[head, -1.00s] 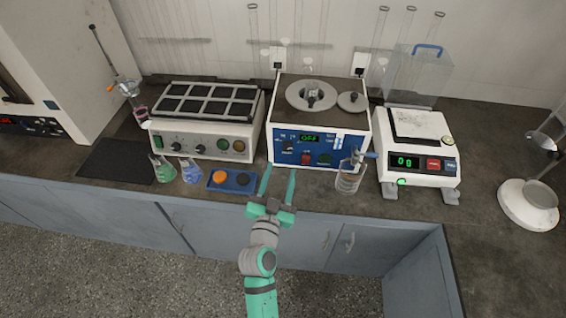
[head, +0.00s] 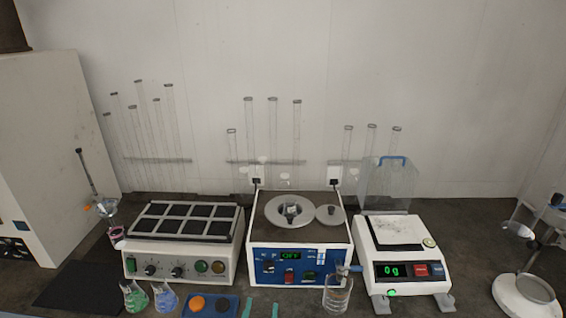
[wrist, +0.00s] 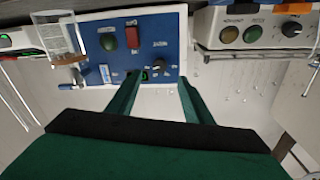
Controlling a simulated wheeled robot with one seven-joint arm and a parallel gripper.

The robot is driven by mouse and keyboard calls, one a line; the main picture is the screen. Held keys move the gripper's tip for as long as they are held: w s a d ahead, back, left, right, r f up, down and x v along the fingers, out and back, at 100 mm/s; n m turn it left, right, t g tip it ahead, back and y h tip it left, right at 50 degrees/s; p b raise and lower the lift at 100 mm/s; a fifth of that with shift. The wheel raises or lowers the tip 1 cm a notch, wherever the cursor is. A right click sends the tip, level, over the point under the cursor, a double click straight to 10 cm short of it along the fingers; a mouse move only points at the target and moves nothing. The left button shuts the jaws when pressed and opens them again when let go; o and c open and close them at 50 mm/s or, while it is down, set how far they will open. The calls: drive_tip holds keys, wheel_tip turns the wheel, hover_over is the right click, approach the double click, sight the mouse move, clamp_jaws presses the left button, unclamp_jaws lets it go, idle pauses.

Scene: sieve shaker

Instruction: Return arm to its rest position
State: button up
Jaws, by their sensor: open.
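The arm's gripper (head: 261,310) shows only as two green finger tips at the bottom edge of the head view, in front of the sieve shaker (head: 300,266). The shaker is a white box with a blue front and a display reading OFF. In the wrist view my gripper (wrist: 158,84) has its fingers apart with nothing between them. They point at the shaker's blue front panel (wrist: 130,45), seen upside down with its red and green buttons. I cannot tell the gap between tips and panel. The rest of the arm is out of the head view.
A glass beaker (head: 338,294) stands before the shaker's right corner. A balance (head: 405,270) reading 0 g is to the right. A block heater (head: 180,262) is to the left, with two flasks and a blue tray (head: 224,306) in front. Glass tubes line the wall.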

drive_tip(key=s+d+f+n+g+y, duration=0.1)
drive_tip(key=s+f+n+y, duration=0.1)
drive_tip(key=s+f, duration=0.65)
drive_tip(key=s+d+r+g, duration=0.1)
drive_tip(key=s+d, duration=0.2)
drive_tip(key=s, duration=1)
drive_tip(key=s+d+r+n+g, duration=0.1)
drive_tip(key=s+d+r, duration=0.1)
drive_tip(key=s, duration=1.2)
drive_tip(key=shift+s+d, duration=0.15)
drive_tip(key=shift+d, duration=0.35)
drive_tip(key=shift+c, duration=0.5)
